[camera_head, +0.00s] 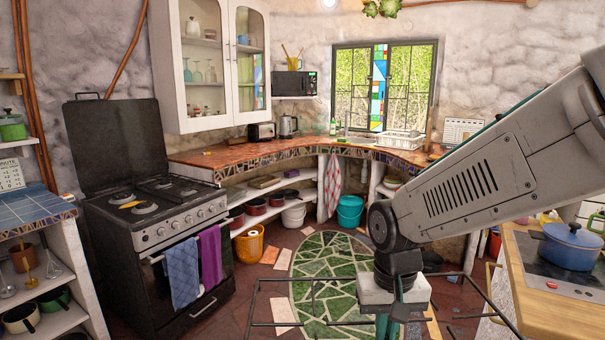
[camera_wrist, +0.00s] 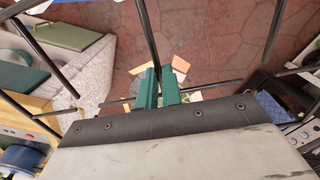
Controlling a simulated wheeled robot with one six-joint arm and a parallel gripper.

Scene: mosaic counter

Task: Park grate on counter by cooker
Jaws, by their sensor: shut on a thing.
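My gripper (camera_head: 388,322) is low at the front right of the head view, pointing down. It is shut on the grate (camera_head: 253,303), a thin black bar frame held in the air above the floor. In the wrist view the green fingers (camera_wrist: 157,88) close on a grate bar (camera_wrist: 147,35); other bars spread to both sides. The black cooker (camera_head: 150,238) stands at the left with its lid up. Its left burners are bare, with a yellow-orange object on the hob. A mosaic counter (camera_head: 225,157) runs right from the cooker; a blue-tiled counter (camera_head: 33,208) is on its left.
A green mosaic rug (camera_head: 320,265) lies on the floor between me and the counter. A wooden worktop with a blue pot (camera_head: 572,246) is close on the right. A toaster (camera_head: 262,132) and kettle (camera_head: 288,126) stand at the counter's back. Its front near the cooker looks largely clear.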

